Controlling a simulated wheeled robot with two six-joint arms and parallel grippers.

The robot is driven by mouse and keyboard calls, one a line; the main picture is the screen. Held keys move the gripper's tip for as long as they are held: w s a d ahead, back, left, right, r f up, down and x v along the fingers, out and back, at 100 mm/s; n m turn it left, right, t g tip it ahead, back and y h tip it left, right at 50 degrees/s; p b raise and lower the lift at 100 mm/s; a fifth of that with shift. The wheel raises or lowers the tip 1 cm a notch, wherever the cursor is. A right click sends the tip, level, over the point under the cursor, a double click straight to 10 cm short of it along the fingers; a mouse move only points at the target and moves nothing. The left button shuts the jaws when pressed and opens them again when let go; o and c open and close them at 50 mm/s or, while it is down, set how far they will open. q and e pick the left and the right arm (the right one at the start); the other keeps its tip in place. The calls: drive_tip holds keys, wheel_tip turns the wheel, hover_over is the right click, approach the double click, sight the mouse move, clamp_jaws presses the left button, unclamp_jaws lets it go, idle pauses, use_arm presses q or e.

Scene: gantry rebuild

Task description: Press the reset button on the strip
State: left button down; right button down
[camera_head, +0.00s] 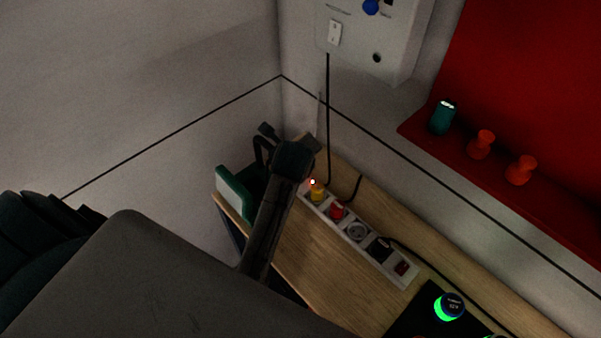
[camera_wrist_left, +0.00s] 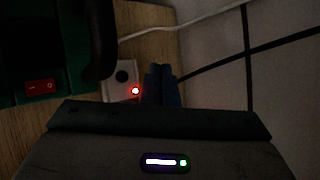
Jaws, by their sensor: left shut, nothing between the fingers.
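The white power strip (camera_head: 357,232) lies along the wooden bench, with a yellow plug (camera_head: 318,194), a red plug (camera_head: 337,211), a black plug and a red switch at its near end. A red light (camera_head: 312,182) glows at its far end. In the left wrist view the strip's end (camera_wrist_left: 121,89) shows a round black button (camera_wrist_left: 122,76) and the glowing red light (camera_wrist_left: 135,91). My left gripper (camera_wrist_left: 161,72) is shut and empty, appearing just right of the light and button. Contact with the strip cannot be told. The right gripper is out of view.
A green device (camera_head: 236,193) stands left of my arm; its red rocker switch (camera_wrist_left: 40,86) shows in the wrist view. A wall box (camera_head: 365,38) hangs above with a cord running down. A red shelf (camera_head: 500,185) juts out at the right. A black pad with a green-lit knob (camera_head: 449,307) lies near.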

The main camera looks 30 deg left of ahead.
use_arm(q)
wheel_tip(320, 180, down, 8)
drive_tip(key=shift+b, duration=0.3)
drive_tip(key=shift+w+a+f, duration=0.1)
drive_tip(key=shift+w+f, duration=0.15)
drive_tip(key=shift+f, duration=0.3)
drive_tip(key=shift+s, duration=0.1)
idle(1.8)
drive_tip(key=shift+f, duration=0.4)
